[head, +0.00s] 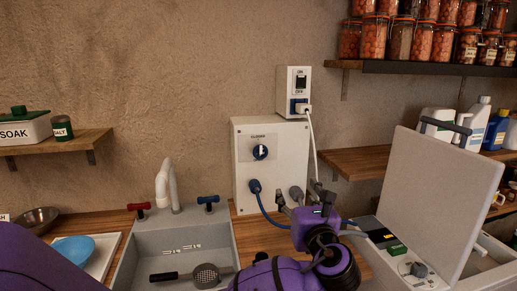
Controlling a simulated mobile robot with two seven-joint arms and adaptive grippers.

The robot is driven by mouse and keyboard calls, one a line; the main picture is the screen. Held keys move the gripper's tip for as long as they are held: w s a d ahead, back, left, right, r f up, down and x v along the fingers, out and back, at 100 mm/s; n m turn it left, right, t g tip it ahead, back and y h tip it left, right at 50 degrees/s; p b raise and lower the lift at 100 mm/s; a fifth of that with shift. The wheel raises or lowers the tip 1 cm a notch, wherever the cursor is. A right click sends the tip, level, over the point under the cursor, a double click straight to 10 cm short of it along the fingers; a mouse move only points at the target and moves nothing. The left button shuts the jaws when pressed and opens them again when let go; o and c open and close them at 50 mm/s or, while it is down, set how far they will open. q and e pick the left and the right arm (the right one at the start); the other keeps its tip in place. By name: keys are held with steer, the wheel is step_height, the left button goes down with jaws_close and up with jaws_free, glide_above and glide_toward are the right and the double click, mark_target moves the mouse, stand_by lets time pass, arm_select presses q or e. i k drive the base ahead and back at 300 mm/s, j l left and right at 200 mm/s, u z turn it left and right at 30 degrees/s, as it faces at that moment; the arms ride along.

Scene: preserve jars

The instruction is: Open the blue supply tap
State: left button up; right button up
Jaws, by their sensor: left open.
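A blue hose connector (255,187) sits low on the box, with a blue hose running right behind my gripper. The sink has a separate small blue tap handle (208,199). My left gripper (304,196) is open and empty, in front of the box's lower right corner, right of and below the knob. My right gripper is not in view.
A switch box (297,90) with a plugged cable is above the panel. The sink (140,247) holds a strainer (205,275); a red tap handle (139,207) and spout (163,185) stand behind it. An upright grey lid (440,200) stands at right. Shelves hold jars and bottles.

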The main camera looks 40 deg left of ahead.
mark_target(260, 151)
steer(key=i+j, duration=0.2)
steer(key=j, duration=0.15)
steer(key=i+j, duration=0.2)
steer(key=j, duration=0.15)
steer(key=i+j, duration=0.2)
steer(key=j, duration=0.1)
